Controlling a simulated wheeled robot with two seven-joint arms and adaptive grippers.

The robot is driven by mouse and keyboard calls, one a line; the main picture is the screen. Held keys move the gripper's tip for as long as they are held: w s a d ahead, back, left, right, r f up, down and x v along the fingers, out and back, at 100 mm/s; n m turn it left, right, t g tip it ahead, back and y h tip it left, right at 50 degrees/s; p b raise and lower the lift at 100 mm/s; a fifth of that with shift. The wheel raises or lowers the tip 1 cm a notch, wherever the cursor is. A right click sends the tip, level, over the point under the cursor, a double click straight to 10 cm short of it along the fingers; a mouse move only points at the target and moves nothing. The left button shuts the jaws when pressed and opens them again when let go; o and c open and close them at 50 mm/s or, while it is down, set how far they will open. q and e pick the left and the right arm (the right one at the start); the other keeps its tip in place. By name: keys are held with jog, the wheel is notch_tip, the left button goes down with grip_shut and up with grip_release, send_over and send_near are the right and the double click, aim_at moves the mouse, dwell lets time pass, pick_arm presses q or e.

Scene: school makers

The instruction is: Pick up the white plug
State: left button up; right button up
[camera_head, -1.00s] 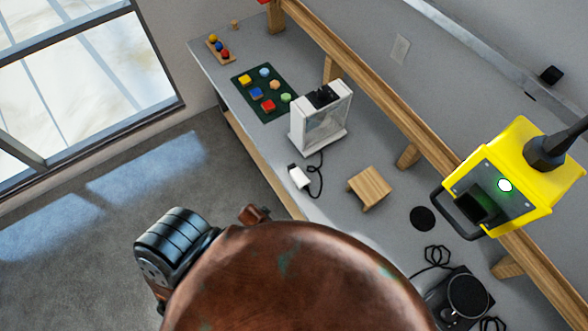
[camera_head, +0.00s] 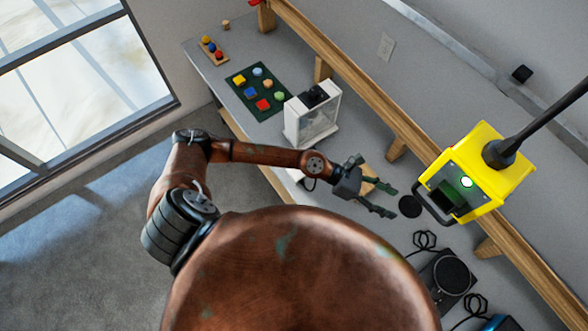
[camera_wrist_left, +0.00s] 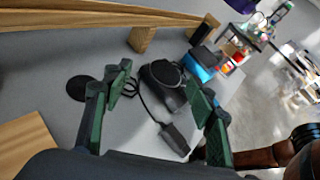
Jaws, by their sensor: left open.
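The white plug (camera_head: 295,174) shows only as a small pale patch under my left forearm in the head view; most of it is hidden. Its black cable by the white box is largely covered too. My left gripper (camera_head: 393,202) is open and empty, over the bench to the right of the plug, above the small wooden stand. In the left wrist view its two green fingers (camera_wrist_left: 160,82) are spread apart, with a black device and a dark cable end beyond them. The white plug is not in that view. My right gripper is not in view.
A white box (camera_head: 311,118) stands behind the plug. The wooden stand (camera_head: 368,187) is partly covered by my gripper. A yellow machine (camera_head: 490,180) hangs at right. A black device (camera_head: 450,275) with cables sits at the lower right. A wooden rail (camera_head: 375,105) runs along the bench.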

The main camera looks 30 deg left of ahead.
pick_arm(q)
jog(key=a+f+m+g+y, duration=0.2)
jog(key=a+f+m+y, duration=0.2)
jog(key=a+f, duration=0.4)
jog(key=m+g+y, duration=0.1)
jog(key=m+y, duration=0.4)
jog(key=y, duration=0.5)
send_over(297, 173)
notch_tip(297, 173, down, 10)
jog(key=shift+d+r, duration=0.1)
jog(key=shift+d, duration=0.05)
jog(key=shift+a+f+m, duration=0.15)
jog(key=shift+a+f, duration=0.1)
jog(key=shift+f, duration=0.3)
jog(key=shift+a+f+m, duration=0.15)
jog(key=shift+a+f, duration=0.05)
jog(key=shift+f, duration=0.3)
jog(key=f, duration=0.2)
jog(key=f+p, duration=0.2)
jog(key=f, duration=0.1)
jog(key=shift+s+d+f, duration=0.1)
jog(key=shift+d+f, duration=0.15)
jog(key=shift+f, duration=0.1)
jog(key=shift+c, duration=0.4)
